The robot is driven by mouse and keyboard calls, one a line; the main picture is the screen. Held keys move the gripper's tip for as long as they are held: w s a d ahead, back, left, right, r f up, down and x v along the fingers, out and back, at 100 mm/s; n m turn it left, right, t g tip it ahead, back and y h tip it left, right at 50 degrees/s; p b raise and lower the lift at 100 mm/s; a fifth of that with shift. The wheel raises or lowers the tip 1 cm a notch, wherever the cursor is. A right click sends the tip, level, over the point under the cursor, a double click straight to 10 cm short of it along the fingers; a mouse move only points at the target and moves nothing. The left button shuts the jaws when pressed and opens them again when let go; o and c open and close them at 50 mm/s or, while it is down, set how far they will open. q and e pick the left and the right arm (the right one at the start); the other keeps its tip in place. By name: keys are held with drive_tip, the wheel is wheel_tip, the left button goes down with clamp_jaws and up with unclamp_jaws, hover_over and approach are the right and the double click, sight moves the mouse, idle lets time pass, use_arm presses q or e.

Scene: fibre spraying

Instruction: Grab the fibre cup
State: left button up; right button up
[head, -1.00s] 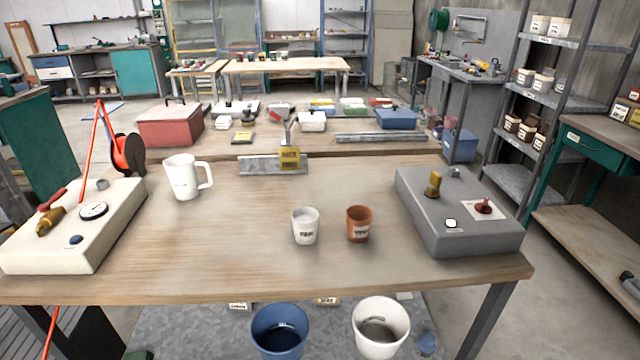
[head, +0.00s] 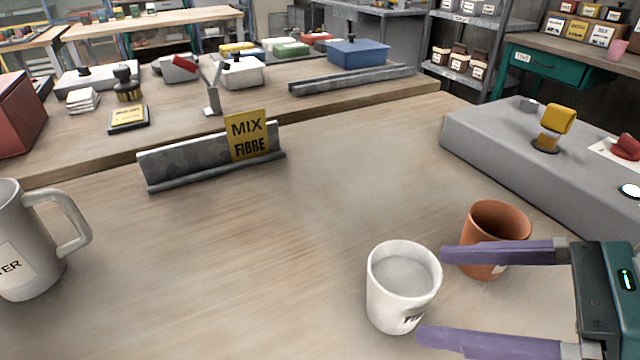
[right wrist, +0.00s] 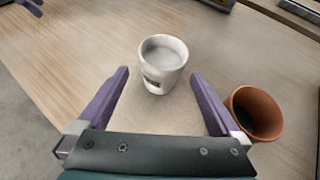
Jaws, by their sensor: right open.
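The fibre cup (head: 403,287) is white, with pale grey contents and a partly hidden label starting "FI". It stands upright on the wooden table. My right gripper (head: 432,293) is open and comes in from the right, its purple fingertips at the cup's right side. In the right wrist view the cup (right wrist: 163,66) sits at the mouth between the two fingertips (right wrist: 160,74), with a gap on either side. Purple finger parts, apparently of my left gripper (right wrist: 28,6), show at the top left corner of that view; its opening is unclear.
A brown cup (head: 492,238) stands close behind the upper right finger, and beside the right finger in the wrist view (right wrist: 256,112). A metal rail with a "MIX FIBRE" sign (head: 248,137) and a grey box (head: 500,150) stand behind. The middle is clear.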

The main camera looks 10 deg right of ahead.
sight(372, 283)
drive_tip(key=x, duration=0.3)
drive_tip(key=shift+w+a+f, duration=0.2)
drive_tip(key=shift+a+f, duration=0.05)
drive_tip(key=shift+f, duration=0.05)
drive_tip(key=x, duration=0.5)
drive_tip(key=shift+w+b, duration=0.25)
drive_tip(key=shift+b, duration=0.1)
drive_tip(key=c, duration=1.3)
drive_tip(key=shift+c, duration=0.5)
drive_tip(key=shift+r, duration=0.1)
